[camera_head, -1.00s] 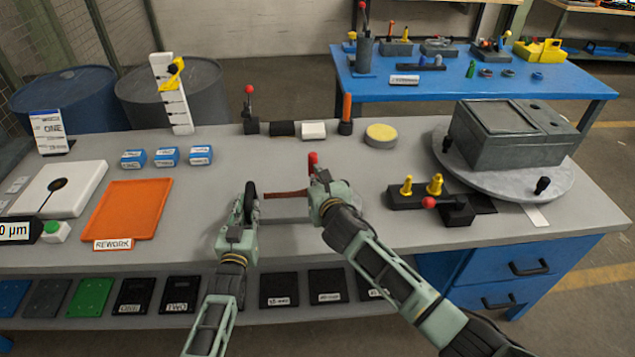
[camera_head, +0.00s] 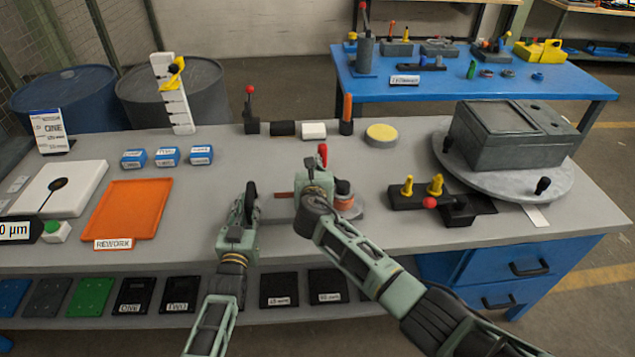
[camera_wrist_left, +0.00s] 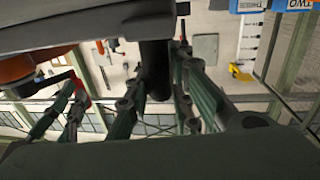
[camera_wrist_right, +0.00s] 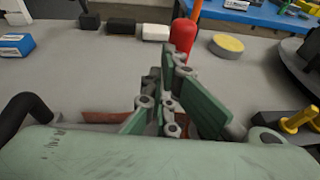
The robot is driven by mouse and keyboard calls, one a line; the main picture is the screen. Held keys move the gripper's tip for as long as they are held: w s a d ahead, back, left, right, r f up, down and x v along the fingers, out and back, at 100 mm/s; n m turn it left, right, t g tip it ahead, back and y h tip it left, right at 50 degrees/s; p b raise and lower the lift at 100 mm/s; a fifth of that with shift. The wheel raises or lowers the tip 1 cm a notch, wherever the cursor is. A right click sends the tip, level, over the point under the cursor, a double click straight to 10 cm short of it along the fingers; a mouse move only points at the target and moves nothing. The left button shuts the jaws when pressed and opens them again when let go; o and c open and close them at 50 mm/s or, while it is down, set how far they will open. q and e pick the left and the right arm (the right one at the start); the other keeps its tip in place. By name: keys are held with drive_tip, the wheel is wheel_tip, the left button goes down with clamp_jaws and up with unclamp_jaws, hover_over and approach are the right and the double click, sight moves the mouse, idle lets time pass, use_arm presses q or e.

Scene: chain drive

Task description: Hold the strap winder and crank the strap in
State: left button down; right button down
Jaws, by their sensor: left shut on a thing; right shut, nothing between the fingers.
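The strap winder stands at the middle of the bench's front part, partly hidden by my right arm. Its reddish-brown wound spool (camera_head: 345,203) shows right of my right gripper, and a strap piece (camera_head: 284,195) shows on the left. My left gripper (camera_head: 251,198) is shut on the winder's black handle (camera_wrist_left: 155,65), which stands between its fingers. My right gripper (camera_head: 316,172) is shut and empty beside the crank's red knob (camera_head: 323,153). In the right wrist view the red knob (camera_wrist_right: 183,35) rises just beyond the fingers; contact cannot be told.
An orange tray (camera_head: 135,208) and blue boxes (camera_head: 166,156) lie left. A black fixture with yellow pegs (camera_head: 435,188) and a turntable with a grey housing (camera_head: 515,140) stand right. A yellow round pad (camera_head: 381,134) lies behind. Bare bench lies between tray and left gripper.

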drive_tip(key=shift+w+d, duration=0.2)
drive_tip(key=shift+d, duration=0.05)
idle(0.3)
drive_tip(key=shift+f, duration=0.1)
drive_tip(key=s+a+r, duration=0.1)
drive_tip(key=s+a, duration=0.1)
drive_tip(key=s, duration=0.4)
drive_tip(key=s+a+r, duration=0.2)
drive_tip(key=s+a, duration=0.1)
drive_tip(key=s, duration=0.3)
drive_tip(key=shift+s, duration=0.4)
drive_tip(key=shift+r, duration=0.1)
